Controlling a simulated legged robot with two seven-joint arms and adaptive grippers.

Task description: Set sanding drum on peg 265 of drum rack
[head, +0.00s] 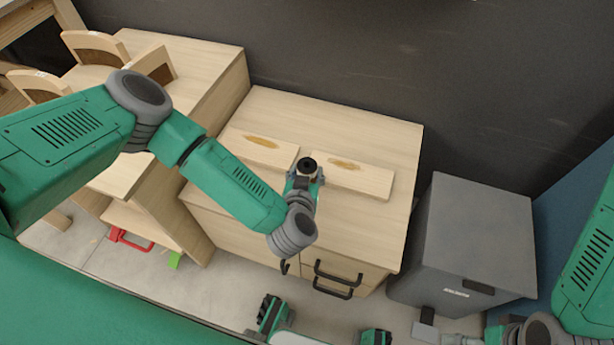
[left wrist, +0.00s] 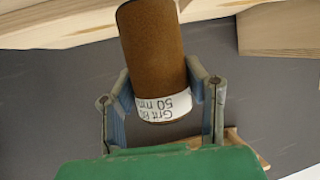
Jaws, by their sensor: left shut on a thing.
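The sanding drum (left wrist: 155,45) is a brown, rough cylinder with a white label band at its near end. The upside-down label reads "Grit" and "50 mm"; its grit number is unclear. My left gripper (left wrist: 163,85) is shut on it, one finger on each side. In the head view the left gripper (head: 304,177) is above the wooden cabinet, and the drum's dark round top (head: 308,163) shows between its fingers. I cannot make out the drum rack or a peg numbered 265. My right gripper (head: 432,331) is only partly visible at the bottom edge, low beside the grey bin.
The wooden cabinet (head: 385,140) with black handles carries two pale boards with brown patches, a left one (head: 259,148) and a right one (head: 346,177). A grey bin (head: 480,215) stands to its right. A dark wall is behind.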

